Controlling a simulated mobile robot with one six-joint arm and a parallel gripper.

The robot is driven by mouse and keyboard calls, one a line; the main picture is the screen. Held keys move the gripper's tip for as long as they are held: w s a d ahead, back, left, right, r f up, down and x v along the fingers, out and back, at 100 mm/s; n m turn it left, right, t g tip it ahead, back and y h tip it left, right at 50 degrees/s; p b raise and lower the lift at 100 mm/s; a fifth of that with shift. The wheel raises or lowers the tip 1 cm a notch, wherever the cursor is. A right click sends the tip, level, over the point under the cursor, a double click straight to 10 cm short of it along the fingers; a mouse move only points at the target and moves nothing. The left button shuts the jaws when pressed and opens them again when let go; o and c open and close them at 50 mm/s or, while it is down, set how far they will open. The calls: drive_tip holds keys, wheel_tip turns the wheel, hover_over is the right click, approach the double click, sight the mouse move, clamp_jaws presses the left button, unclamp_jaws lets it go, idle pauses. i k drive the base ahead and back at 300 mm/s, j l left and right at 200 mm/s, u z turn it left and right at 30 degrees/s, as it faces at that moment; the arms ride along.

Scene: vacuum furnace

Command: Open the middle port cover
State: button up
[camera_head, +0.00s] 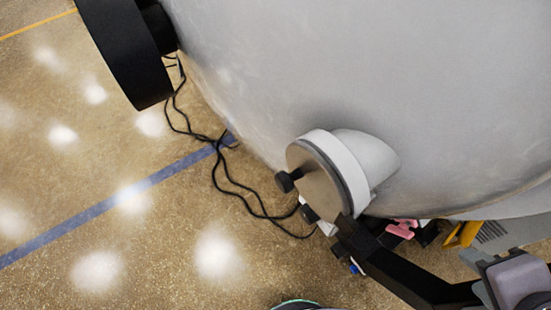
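A port cover (315,181) with a flat tan face and a dark edge sits on a short white port, low on the side of the large grey furnace body (380,80). The cover looks shut against the port. A black knob (285,182) stands out from the cover's left side, and a second dark knob (309,213) shows at its lower edge. A black angled bar (405,274) reaches from the lower right to the cover's lower edge; I cannot tell whether it is part of my arm or touches the cover. I cannot make out any gripper fingertips.
A thick black round flange (125,50) stands out at the upper left. Black cables (225,180) lie on the floor left of the port. A pink item (402,229) and a yellow part (462,234) show below the furnace. The floor at left is otherwise clear, with a blue line (110,203).

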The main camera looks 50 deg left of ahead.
sight(316, 181)
drive_tip(key=j+u, duration=0.1)
drive_tip(key=u, duration=1.95)
drive_tip(key=k+j+z, duration=0.45)
drive_tip(key=k+j, duration=0.05)
drive_tip(key=j, duration=0.05)
